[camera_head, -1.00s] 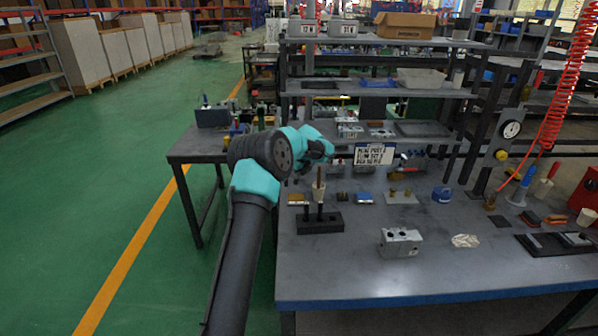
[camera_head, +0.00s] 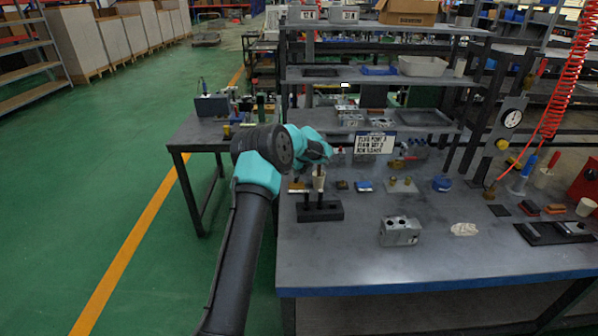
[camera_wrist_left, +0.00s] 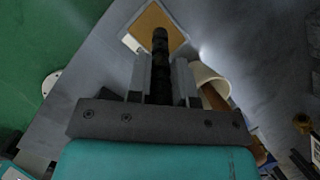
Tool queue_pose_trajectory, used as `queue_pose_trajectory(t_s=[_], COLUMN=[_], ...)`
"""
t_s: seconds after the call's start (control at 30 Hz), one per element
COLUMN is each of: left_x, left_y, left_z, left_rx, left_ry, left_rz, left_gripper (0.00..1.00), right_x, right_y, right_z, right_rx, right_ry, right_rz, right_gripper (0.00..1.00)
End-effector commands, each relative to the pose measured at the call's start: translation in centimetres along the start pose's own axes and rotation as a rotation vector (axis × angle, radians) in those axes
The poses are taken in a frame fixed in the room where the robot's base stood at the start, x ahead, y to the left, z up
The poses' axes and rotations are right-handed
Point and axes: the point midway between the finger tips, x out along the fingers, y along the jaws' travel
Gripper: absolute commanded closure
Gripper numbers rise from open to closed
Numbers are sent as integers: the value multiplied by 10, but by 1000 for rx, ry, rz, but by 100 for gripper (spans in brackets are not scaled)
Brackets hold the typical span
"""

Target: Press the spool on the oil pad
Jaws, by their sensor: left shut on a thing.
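My left gripper (camera_wrist_left: 162,85) is shut on the spool (camera_wrist_left: 160,65), a dark, ribbed rod held between the fingers in the left wrist view. The spool's far end overlaps the near part of the oil pad (camera_wrist_left: 153,24), a tan square with a pale rim. I cannot tell whether they touch. In the head view, the oil pad (camera_head: 296,187) is a small tan patch at the table's back left, partly beside my left gripper (camera_head: 318,165). The spool cannot be made out there. My right gripper is not in view.
A pale cup (camera_wrist_left: 208,80) with a brown handle stands close to the right finger. A black block with two pegs (camera_head: 320,211) stands in front of the gripper. A grey valve block (camera_head: 400,231) sits mid-table.

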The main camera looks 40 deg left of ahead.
Motion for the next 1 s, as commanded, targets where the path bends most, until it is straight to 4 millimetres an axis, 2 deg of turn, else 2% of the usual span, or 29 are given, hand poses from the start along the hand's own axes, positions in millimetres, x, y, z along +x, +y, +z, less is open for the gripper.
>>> queue_pose_trajectory(t_s=[1.0], left_x=[5], left_y=[0], left_z=[-2], left_rx=[0], left_ry=[0], left_rz=[0], left_gripper=[100], right_x=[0], right_y=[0], right_z=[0], right_rx=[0], right_ry=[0], right_rz=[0], right_gripper=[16])
